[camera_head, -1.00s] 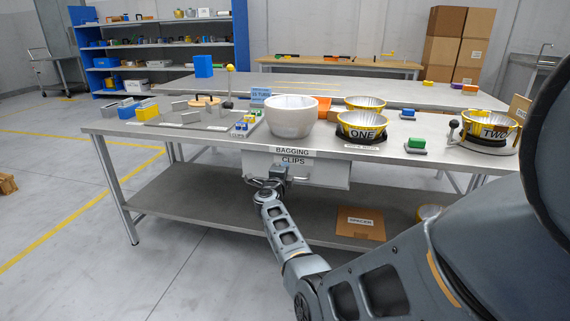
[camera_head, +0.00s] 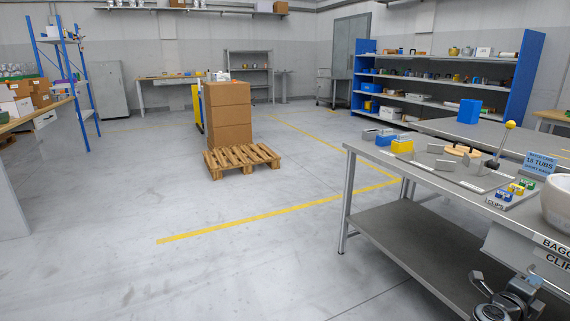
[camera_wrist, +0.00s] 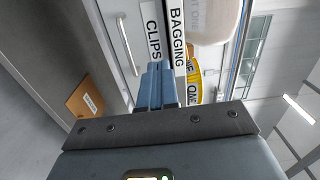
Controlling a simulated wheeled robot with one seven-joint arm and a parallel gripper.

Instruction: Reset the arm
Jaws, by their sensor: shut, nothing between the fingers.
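My gripper (camera_wrist: 157,72) is shut and empty in the wrist view, its two blue-grey fingers together. It points at the white drawer front (camera_wrist: 115,15) with the CLIPS label (camera_wrist: 153,35), close to the table edge. I cannot tell whether the fingertips touch it. In the head view the wrist end of my arm (camera_head: 508,297) shows at the bottom right, below the steel workbench (camera_head: 425,180) and its drawer front (camera_head: 515,252); the fingertips are hard to make out there. Most of the arm is out of that view.
On the bench stand a white bowl (camera_head: 558,200), a sign (camera_head: 540,163), a yellow-knobbed lever (camera_head: 503,140) and small blocks. A SPACER box (camera_wrist: 86,103) lies on the lower shelf. A pallet (camera_head: 242,157) with cartons (camera_head: 228,118) stands left; the floor between is clear.

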